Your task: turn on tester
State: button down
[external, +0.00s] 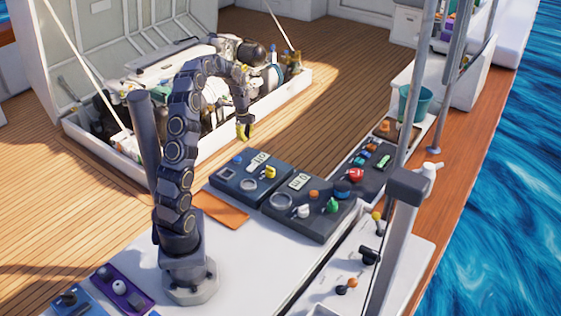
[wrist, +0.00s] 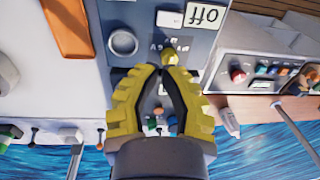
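The tester box is a blue-grey panel (external: 230,190) left of a second, similar panel (external: 318,228); I cannot tell for sure which is the tester. In the wrist view a panel (wrist: 200,42) shows an upside-down sign reading "Off" (wrist: 204,16), a round dial (wrist: 122,42) and a yellow knob (wrist: 170,54). The yellow knob (external: 270,172) also shows in the external view. My gripper (external: 244,128) hangs above and behind the panels, pointing down. The knob lies just beyond the fingertips.
An orange board (external: 222,209) lies on the white counter beside the panels. A dark panel with coloured knobs (external: 372,166) is to the right. An open engine hatch (external: 300,78) with machinery lies behind. A grey post (external: 405,245) rises at front right.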

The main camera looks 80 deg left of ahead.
aim_at(255, 165)
jog(key=shift+w+a+r+y, duration=0.15)
jog(key=shift+w+a+y, duration=0.15)
jog(key=shift+w+a, duration=0.15)
dwell(0.3)
jog(key=f, duration=0.4)
jog(key=w+a+f, duration=0.1)
jog(key=f, duration=0.9)
jog(key=shift+w+a, duration=0.25)
jog(key=shift+w, duration=0.1)
